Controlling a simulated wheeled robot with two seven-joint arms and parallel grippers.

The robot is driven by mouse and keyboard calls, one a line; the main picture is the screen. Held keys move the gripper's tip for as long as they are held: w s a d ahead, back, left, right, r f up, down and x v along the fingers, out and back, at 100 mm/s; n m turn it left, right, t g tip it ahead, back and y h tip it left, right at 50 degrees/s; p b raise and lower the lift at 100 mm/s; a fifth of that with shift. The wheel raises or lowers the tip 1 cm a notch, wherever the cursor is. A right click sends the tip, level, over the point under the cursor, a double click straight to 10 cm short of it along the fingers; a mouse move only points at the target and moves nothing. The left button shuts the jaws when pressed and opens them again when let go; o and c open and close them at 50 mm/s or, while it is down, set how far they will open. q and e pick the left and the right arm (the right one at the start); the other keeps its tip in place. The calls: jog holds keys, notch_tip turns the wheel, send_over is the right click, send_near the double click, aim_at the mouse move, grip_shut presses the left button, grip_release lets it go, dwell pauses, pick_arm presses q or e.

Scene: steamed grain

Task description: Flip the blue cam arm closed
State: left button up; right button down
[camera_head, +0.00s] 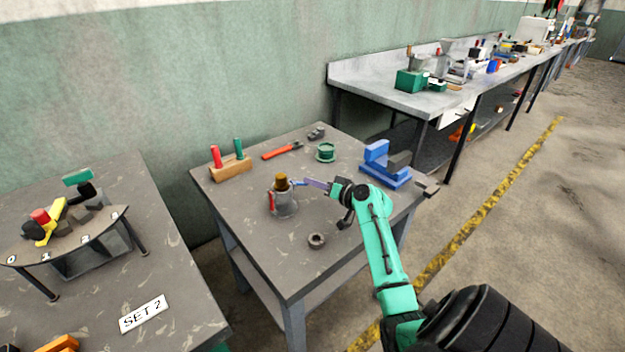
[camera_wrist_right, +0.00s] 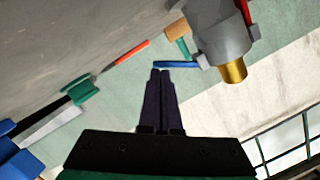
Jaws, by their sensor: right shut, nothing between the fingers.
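A grey metal fitting (camera_head: 285,207) stands on the middle table with a brass plug (camera_head: 282,182) in its top. A red arm (camera_head: 270,202) hangs along its left side. The blue cam arm (camera_head: 298,183) sticks out from the fitting's right side, near the top. My right gripper (camera_head: 307,184) is shut and empty, with its tips close to the blue arm's outer end. In the right wrist view the blue arm (camera_wrist_right: 168,65) lies just beyond the closed fingertips (camera_wrist_right: 161,71); I cannot tell whether they touch. My left gripper is out of view.
A blue vise (camera_head: 385,170) stands at the table's right, near my right wrist. A metal ring (camera_head: 316,240) lies in front. A wooden block with red and green handles (camera_head: 230,168), an orange-handled tool (camera_head: 280,150) and a green spool (camera_head: 326,152) are further back.

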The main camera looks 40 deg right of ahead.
jog(key=shift+a+f+m+y+b, duration=0.15)
jog(key=shift+f+m+y+b, duration=0.15)
jog(key=shift+f+m+b, duration=0.6)
jog(key=m, duration=0.2)
jog(key=shift+a+f+m+t+y, duration=0.1)
jog(key=shift+a+m+t+y, duration=0.05)
jog(key=shift+m+t+y, duration=0.2)
jog(key=shift+a+f+m, duration=0.2)
jog(key=shift+f+m, duration=0.05)
jog(key=shift+m, duration=0.3)
